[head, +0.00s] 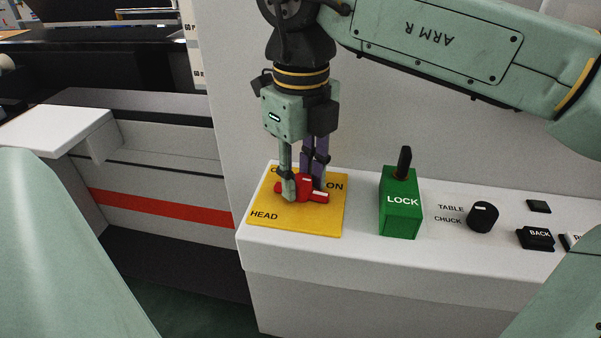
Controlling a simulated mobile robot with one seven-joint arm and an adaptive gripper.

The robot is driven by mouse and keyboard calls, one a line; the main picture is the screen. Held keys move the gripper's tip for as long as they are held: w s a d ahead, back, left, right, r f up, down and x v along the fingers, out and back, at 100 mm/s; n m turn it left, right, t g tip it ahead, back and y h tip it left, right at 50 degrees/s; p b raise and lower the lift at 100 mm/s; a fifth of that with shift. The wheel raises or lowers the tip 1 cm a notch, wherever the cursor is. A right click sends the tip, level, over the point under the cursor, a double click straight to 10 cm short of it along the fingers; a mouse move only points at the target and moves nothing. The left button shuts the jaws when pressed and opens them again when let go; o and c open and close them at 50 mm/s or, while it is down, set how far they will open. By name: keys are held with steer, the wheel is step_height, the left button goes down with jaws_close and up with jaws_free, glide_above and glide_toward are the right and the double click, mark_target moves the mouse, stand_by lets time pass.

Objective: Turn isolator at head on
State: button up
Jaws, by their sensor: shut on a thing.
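The head isolator is a red knob (315,196) on a yellow plate (312,226) at the left end of the white control ledge. The plate reads HEAD at lower left and ON at upper right; the lettering at its upper left is partly covered by my gripper. My gripper (303,190) points down over the plate with its fingers shut on the red knob. One green finger is in front at the left and a purple-grey one is behind. A white mark shows on the knob near the fingers. The knob's exact angle is partly hidden by the fingers.
A green LOCK box (401,217) with an upright dark lever (404,162) stands right of the plate. Further right are a black TABLE/CHUCK knob (483,217), a BACK button (536,238) and a small dark button (539,206). A white wall rises behind the ledge (350,255).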

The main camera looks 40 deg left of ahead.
mark_target(302, 179)
steer(key=shift+s+d+f, duration=0.1)
steer(key=shift+d, duration=0.05)
steer(key=o, duration=1.1)
steer(key=shift+d, duration=0.1)
steer(key=shift+r, duration=0.45)
step_height(302, 179, up, 7)
steer(key=shift+f, duration=0.1)
